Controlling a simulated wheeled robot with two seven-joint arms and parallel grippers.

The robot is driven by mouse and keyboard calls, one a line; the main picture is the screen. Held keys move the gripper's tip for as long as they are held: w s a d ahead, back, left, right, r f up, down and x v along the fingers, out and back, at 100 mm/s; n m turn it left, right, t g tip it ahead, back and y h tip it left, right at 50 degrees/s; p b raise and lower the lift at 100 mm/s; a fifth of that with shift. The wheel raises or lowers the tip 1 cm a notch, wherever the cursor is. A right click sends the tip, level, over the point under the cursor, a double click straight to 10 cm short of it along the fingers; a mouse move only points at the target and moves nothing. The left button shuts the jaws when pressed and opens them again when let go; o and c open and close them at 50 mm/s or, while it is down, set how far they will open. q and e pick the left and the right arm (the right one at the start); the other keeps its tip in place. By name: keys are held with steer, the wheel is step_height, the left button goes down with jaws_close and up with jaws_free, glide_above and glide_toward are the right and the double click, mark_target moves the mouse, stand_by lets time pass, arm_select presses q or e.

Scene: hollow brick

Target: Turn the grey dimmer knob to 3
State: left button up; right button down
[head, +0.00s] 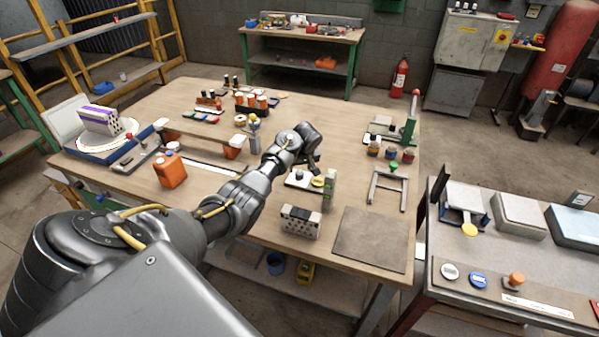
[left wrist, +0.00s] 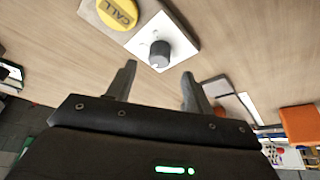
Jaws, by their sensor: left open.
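The grey dimmer knob (left wrist: 160,54) stands on a white square plate (left wrist: 182,42) in the left wrist view. A small light mark shows near the knob's lower edge; any numbers on the plate are too small to read. A yellow button marked CALL (left wrist: 118,12) sits beside the plate. My left gripper (left wrist: 159,74) is open and empty, its two fingertips just short of the knob in the picture and apart from it. In the head view the left gripper (head: 313,163) hangs over the table, just above the white plate (head: 294,182). My right gripper is not in view.
A green-topped upright device (head: 329,190) stands right of the plate. A perforated block (head: 300,221) and a brown mat (head: 370,239) lie nearer the table's front edge. An orange canister (head: 171,170) stands at left, and a grey frame (head: 388,188) at right.

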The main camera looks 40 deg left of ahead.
mark_target(299, 172)
arm_select(q)
steer(key=shift+b+x, duration=0.3)
steer(key=shift+x, duration=1.9)
steer(key=c, duration=1)
steer(key=shift+o, duration=0.2)
